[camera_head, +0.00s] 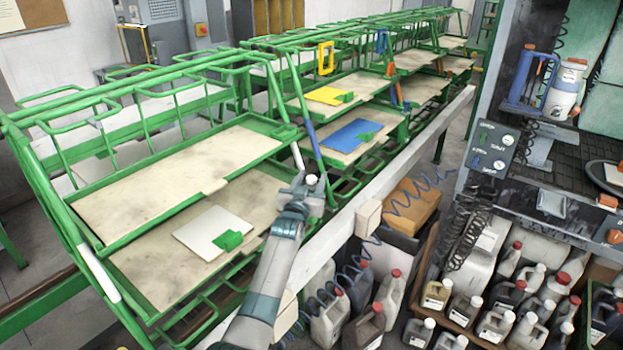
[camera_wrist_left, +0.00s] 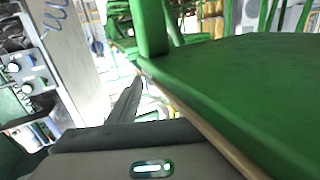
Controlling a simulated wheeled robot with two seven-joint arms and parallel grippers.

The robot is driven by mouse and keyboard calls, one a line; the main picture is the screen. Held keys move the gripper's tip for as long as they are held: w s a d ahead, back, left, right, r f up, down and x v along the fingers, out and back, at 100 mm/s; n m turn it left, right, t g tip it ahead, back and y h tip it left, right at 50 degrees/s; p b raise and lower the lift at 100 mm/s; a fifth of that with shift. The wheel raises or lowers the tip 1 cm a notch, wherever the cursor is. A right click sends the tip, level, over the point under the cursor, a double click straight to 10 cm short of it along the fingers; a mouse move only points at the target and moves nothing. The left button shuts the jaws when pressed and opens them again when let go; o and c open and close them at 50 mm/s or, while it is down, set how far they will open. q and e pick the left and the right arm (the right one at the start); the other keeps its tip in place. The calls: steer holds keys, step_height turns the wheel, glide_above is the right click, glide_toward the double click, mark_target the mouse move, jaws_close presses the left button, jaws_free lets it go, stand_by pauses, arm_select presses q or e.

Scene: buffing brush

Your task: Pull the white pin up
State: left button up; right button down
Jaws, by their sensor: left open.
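The green rack (camera_head: 150,225) holds tilted shelves and has coloured sleeves on its posts. Another white piece (camera_head: 100,275) lies along the rack's front left post. My left gripper (camera_head: 312,184) is open, just below the first white piece; I cannot tell if they touch. In the left wrist view a grey finger (camera_wrist_left: 125,100) reaches toward a large green rack part (camera_wrist_left: 240,90), and no white pin shows clearly between the fingers. My right gripper is out of view.
A white board with a green piece (camera_head: 213,233) lies on the lower shelf. A pale rail (camera_head: 345,215) runs along the rack's right side. Blue coiled hoses (camera_head: 350,270) hang near my left arm. Several jugs (camera_head: 392,297) stand on the floor; a dark workstation (camera_head: 545,150) is at right.

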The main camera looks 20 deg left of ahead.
mark_target(311, 178)
arm_select(q)
jaws_close()
steer(key=shift+r+p, duration=1.05)
steer(key=shift+r, duration=0.7)
jaws_free()
